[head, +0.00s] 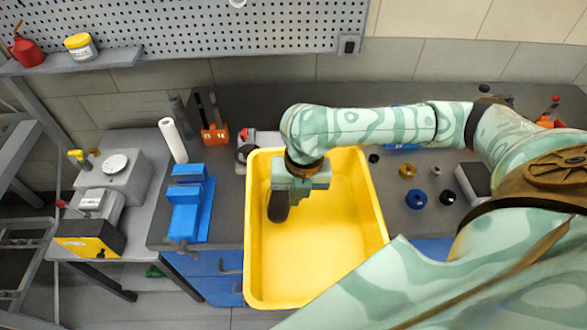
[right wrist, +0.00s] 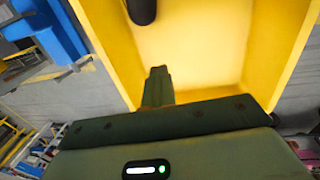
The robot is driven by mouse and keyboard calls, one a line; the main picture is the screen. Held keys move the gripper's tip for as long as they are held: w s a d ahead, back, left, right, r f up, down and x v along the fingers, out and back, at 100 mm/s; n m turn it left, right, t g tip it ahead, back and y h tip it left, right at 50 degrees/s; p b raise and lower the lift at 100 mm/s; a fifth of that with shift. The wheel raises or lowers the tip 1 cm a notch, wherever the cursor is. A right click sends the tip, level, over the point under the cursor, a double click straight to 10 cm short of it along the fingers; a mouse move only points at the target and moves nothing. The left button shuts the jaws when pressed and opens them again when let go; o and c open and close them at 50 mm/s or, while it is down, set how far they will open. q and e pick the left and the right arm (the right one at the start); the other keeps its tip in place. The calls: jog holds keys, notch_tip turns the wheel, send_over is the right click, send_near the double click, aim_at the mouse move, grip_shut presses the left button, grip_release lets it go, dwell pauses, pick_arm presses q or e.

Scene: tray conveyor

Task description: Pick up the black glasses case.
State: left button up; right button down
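The black glasses case (head: 278,207) is a dark, rounded, elongated shape in the yellow tray, near its left wall. In the right wrist view only one rounded end of the case (right wrist: 142,10) shows, at the top edge. My right gripper (head: 297,198) is over the tray, just right of the case in the head view. In the right wrist view its fingers (right wrist: 158,75) are together in the middle of the palm, with yellow showing between them and the case. It looks shut and empty. My left gripper is not in view.
The yellow tray (head: 330,280) has high walls around the case. Blue blocks (head: 190,205) and a white roll (head: 173,140) stand to its left. Several small round parts, such as a blue ring (head: 416,200), lie right of it. The tray floor's front half is clear.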

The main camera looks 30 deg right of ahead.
jog(key=shift+c, duration=2.2)
grip_release()
